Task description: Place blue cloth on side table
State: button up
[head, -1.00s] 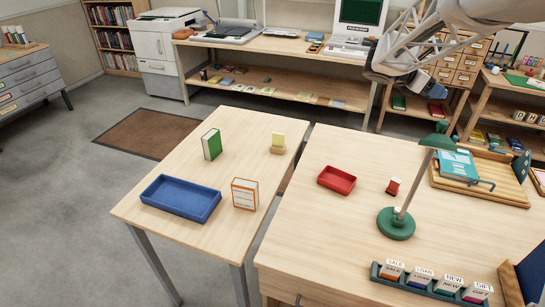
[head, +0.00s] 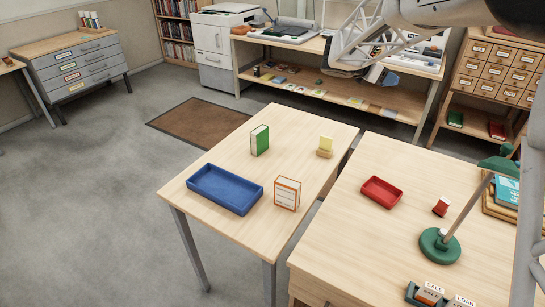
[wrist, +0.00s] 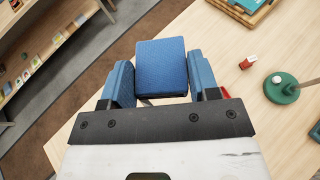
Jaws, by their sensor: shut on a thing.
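The blue cloth (wrist: 162,66) shows in the wrist view as a folded, flat, block-like piece. My gripper (wrist: 162,88) is shut on it, with one blue finger at each side. In the head view my gripper (head: 374,74) is high at the top right, held up in front of the back bench, with a bit of blue (head: 390,79) at its end. The side table (head: 238,238) appears to be the light wooden table at centre left, with its front half partly bare. My gripper is apart from it.
On that table are a blue tray (head: 225,190), a green book (head: 259,140), an orange-and-white box (head: 287,193) and a yellow block (head: 325,146). The desk (head: 350,235) at right holds a red tray (head: 381,192) and a green lamp (head: 440,245). Open floor lies left.

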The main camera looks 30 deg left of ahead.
jog(key=s+a+n+t+y, duration=0.15)
jog(key=s+a, duration=0.25)
jog(key=a, duration=0.9)
jog(key=s+a+n+t+y, duration=0.1)
jog(key=s+a+n+y, duration=0.25)
jog(key=a, duration=0.95)
jog(key=h, duration=0.1)
send_over(288, 161)
notch_tip(288, 161, down, 26)
jog(key=shift+d+f+m, duration=0.1)
jog(key=shift+f+m, duration=0.1)
jog(key=shift+m, duration=0.2)
jog(key=shift+m+g+h, duration=0.25)
jog(key=shift+m+h, duration=0.05)
jog(key=shift+m, duration=0.1)
jog(key=shift+f, duration=3.1)
jog(key=shift+f, duration=1.9)
